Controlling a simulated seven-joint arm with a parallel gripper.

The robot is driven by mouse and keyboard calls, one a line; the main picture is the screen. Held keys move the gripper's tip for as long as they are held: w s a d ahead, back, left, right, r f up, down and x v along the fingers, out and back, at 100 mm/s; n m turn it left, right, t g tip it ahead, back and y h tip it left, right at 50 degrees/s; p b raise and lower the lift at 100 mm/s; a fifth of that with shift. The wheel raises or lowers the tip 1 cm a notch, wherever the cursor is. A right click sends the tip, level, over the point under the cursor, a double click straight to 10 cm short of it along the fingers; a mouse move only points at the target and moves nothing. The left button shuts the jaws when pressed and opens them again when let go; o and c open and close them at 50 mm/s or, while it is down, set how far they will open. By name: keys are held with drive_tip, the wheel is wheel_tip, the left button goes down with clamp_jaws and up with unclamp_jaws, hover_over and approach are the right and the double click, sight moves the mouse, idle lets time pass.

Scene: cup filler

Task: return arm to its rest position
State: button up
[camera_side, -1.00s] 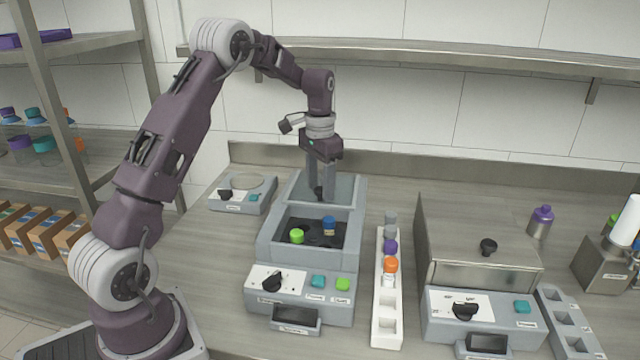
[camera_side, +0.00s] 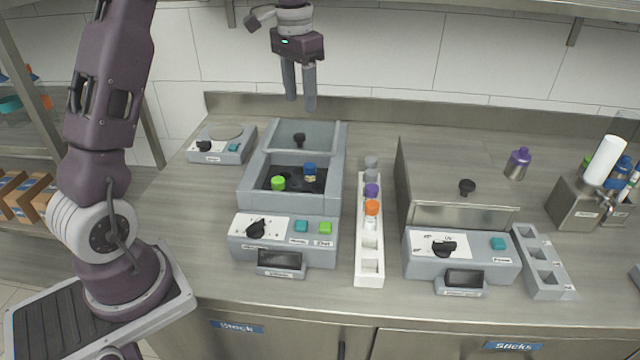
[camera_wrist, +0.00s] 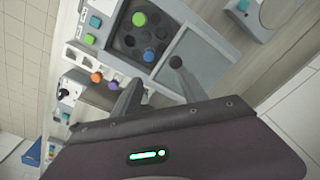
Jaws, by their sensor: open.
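My gripper (camera_side: 299,88) hangs in the air above the back of the open-topped machine (camera_side: 240,190), fingers pointing down, apart and empty. It also shows in the wrist view (camera_wrist: 155,98). The machine's dark well holds a green-capped vial (camera_side: 278,183) and a blue-capped vial (camera_side: 310,170). A black knob (camera_side: 299,140) stands on the machine's rear panel. The wrist view shows the green cap (camera_wrist: 139,19), the blue cap (camera_wrist: 149,55) and the black knob (camera_wrist: 176,62) below the fingers. No hold on anything is visible.
A white rack (camera_side: 369,270) with grey, purple and orange caps stands right of the machine. Beyond it is a lidded machine (camera_side: 430,180). A small scale-like device (camera_side: 212,147) sits at left. A purple bottle (camera_side: 518,163) stands at back right. A shelf (camera_side: 400,5) runs along the wall.

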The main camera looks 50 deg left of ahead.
drive_tip(key=s+d+r+t, duration=0.2)
drive_tip(key=s+d+r, duration=0.5)
drive_tip(key=s+d, duration=0.25)
drive_tip(key=s+d+f+t, duration=0.1)
drive_tip(key=s+d, duration=0.3)
drive_tip(key=s, duration=0.5)
drive_tip(key=s+d+f+t, duration=0.2)
drive_tip(key=s+d+f, duration=0.1)
drive_tip(key=s, duration=0.5)
drive_tip(key=shift+s+d, duration=0.4)
drive_tip(key=shift+d, duration=0.2)
